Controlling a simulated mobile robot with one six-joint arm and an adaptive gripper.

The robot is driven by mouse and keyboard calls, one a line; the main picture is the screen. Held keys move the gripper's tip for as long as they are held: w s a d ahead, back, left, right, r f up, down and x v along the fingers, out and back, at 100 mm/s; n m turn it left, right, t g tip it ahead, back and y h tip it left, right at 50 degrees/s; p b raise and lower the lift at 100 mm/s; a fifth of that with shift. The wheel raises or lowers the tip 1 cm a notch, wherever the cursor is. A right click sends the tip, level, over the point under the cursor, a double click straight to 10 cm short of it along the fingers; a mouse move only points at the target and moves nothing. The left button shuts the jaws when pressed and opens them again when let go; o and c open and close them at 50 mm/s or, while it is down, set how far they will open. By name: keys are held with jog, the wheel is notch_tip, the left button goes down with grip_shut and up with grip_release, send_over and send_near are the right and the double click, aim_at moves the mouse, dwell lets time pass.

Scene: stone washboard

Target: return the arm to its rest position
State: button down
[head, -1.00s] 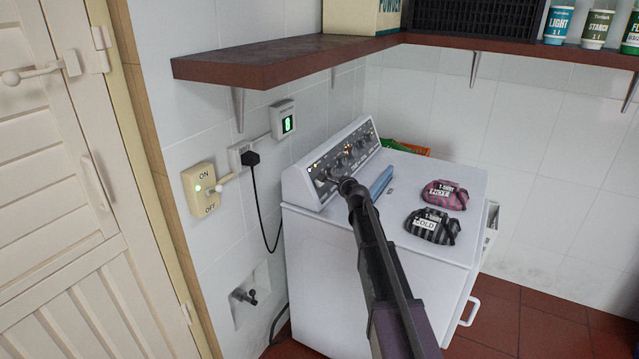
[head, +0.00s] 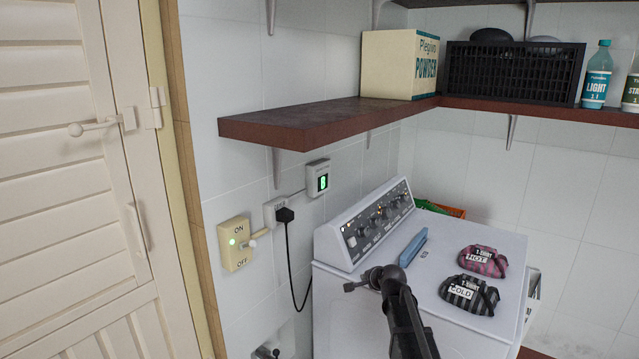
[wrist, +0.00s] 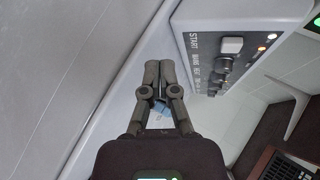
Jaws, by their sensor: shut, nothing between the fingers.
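My gripper (head: 352,286) is at the end of my dark arm in the head view, in front of the front left corner of the white washing machine (head: 440,235). It is below the knobbed control panel (head: 375,225) in the picture and apart from it. In the wrist view my gripper (wrist: 158,72) has its two fingers together, with nothing between them. The panel (wrist: 225,60), with its START label and buttons, shows to the right of the fingers there. My arm hides part of the machine's front.
A pink-striped T-shirt (head: 482,261) and a black-striped T-shirt (head: 469,294) lie folded on the machine, beside a blue bar-shaped object (head: 413,247). A brown shelf (head: 320,122) juts out above. A wall switch (head: 236,243) and plug (head: 284,214) are at left, near a slatted door (head: 70,200).

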jog(key=s+f+n+g+h, duration=0.1)
jog(key=s+f+n+g, duration=0.1)
jog(key=s, duration=0.8)
jog(key=s+d+f+n+g+h, duration=0.1)
jog(key=s+f+n+g, duration=0.2)
jog(key=s, duration=0.8)
jog(key=s+d+f+n+g+h, duration=0.1)
jog(key=s+f+n+g, duration=0.1)
jog(key=s+n+g, duration=0.3)
jog(key=s+n, duration=0.3)
jog(key=s, duration=0.3)
jog(key=shift+f, duration=0.35)
